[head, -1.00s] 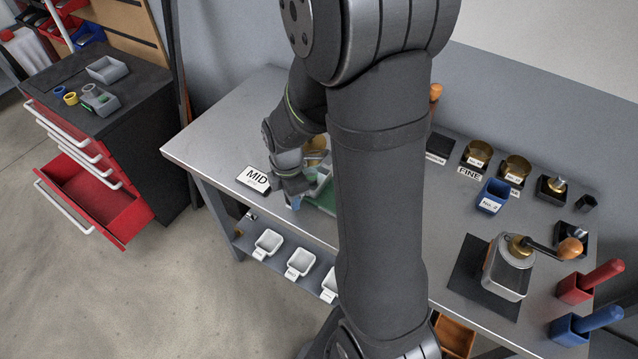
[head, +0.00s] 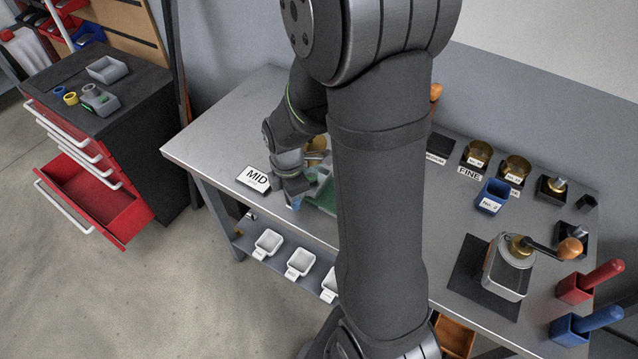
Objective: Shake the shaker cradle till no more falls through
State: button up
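My gripper (head: 297,190) is at the left part of the metal bench, low beside a green object (head: 323,199) that is partly hidden behind my arm. A translucent, pale piece shows at the fingers, probably part of the shaker cradle, but my arm covers most of it. I cannot tell whether the fingers are shut on it. A brass, rounded thing (head: 315,148) stands just behind the gripper. Whether anything is falling through cannot be seen.
Brass cups (head: 477,154), a blue "No. 2" bin (head: 492,197) and a grinder (head: 507,268) stand at the right. White trays (head: 300,262) sit on the lower shelf. A red drawer (head: 98,195) hangs open at left.

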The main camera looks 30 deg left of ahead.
aim_at(311, 168)
jog(key=shift+d, duration=2.45)
jog(key=shift+a, duration=2.65)
jog(key=shift+d, duration=1.4)
jog(key=o, duration=1)
jog(key=shift+c, duration=0.2)
notch_tip(311, 168, up, 8)
